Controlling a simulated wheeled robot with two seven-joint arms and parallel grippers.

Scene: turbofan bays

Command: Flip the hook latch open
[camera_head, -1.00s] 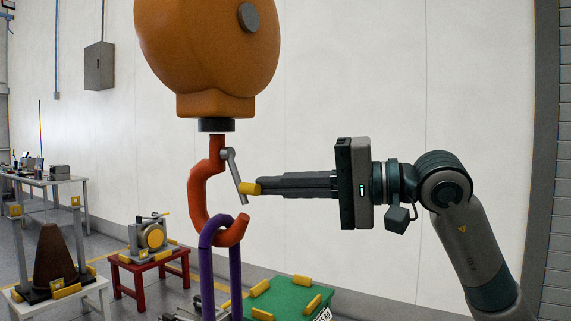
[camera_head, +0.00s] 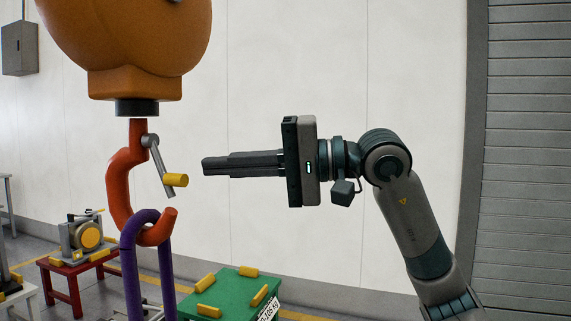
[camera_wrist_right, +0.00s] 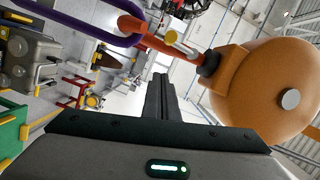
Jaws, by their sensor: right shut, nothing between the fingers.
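A red-orange hook (camera_head: 119,185) hangs under an orange hoist block (camera_head: 130,40). A grey latch bar (camera_head: 160,165) with a yellow tab (camera_head: 176,180) is pivoted near the top of the hook. It slants down and right across the upper part of the hook opening, and its lower end is apart from the hook tip. A purple sling (camera_head: 166,260) loops through the hook's bowl. My right gripper (camera_head: 204,166) is shut and empty, just right of the yellow tab with a small gap. In the right wrist view the hook (camera_wrist_right: 140,36) and tab (camera_wrist_right: 171,36) lie beyond the shut fingers (camera_wrist_right: 159,78). My left gripper is not in view.
A green table (camera_head: 235,290) with yellow blocks stands below right of the hook. A red stand (camera_head: 68,275) with a grey and yellow device is at lower left. A grey shutter (camera_head: 525,150) is at far right. The space around my right gripper is clear.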

